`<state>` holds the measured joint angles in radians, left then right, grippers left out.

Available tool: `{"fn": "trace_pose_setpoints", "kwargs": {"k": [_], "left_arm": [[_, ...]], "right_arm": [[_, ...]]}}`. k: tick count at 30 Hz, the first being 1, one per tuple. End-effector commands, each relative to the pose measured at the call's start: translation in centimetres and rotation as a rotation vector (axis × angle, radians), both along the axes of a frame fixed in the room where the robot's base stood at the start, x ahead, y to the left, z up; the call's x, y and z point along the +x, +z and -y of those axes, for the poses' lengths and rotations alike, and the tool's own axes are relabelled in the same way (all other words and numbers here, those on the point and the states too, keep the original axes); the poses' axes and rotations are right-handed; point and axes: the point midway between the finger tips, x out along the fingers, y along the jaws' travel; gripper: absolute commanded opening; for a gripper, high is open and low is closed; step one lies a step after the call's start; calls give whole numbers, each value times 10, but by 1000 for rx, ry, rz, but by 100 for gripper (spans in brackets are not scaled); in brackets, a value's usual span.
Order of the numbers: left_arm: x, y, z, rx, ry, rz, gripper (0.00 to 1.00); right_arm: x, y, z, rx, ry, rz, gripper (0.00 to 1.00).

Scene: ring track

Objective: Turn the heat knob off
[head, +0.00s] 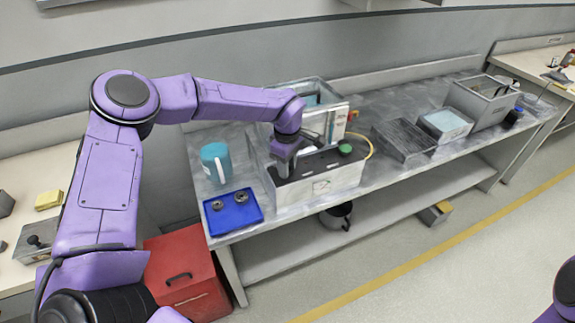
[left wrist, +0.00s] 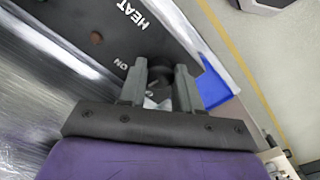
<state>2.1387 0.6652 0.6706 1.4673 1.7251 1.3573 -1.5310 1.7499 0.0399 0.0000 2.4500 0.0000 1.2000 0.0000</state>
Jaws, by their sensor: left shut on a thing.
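The heat knob (left wrist: 153,68) is a dark round piece on a black panel (left wrist: 75,28) in the left wrist view. White lettering on the panel reads HEAT and ON, with ON close to the knob. My left gripper (left wrist: 160,82) is shut on the knob, with one grey finger on each side of it. In the head view my left gripper (head: 283,167) points down at the left end of the black panel (head: 318,163) on top of a white box; the gripper hides the knob there. My right gripper is out of view.
A blue tray (head: 248,216) with two dark rings and a teal mug (head: 215,162) stand left of the box. A green button (head: 345,149) sits at the panel's right. A tank (head: 316,89) stands behind. A red cabinet (head: 187,275) is below left.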

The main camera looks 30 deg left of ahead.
Motion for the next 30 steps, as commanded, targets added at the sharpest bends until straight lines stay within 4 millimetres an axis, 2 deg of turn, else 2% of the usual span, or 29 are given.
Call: {"fn": "trace_pose_setpoints", "kwargs": {"k": [15,30], "left_arm": [[0,-3,-1,2,413,-3,2],[0,-3,-1,3,547,-5,2]], "right_arm": [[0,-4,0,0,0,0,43],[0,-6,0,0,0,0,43]]}}
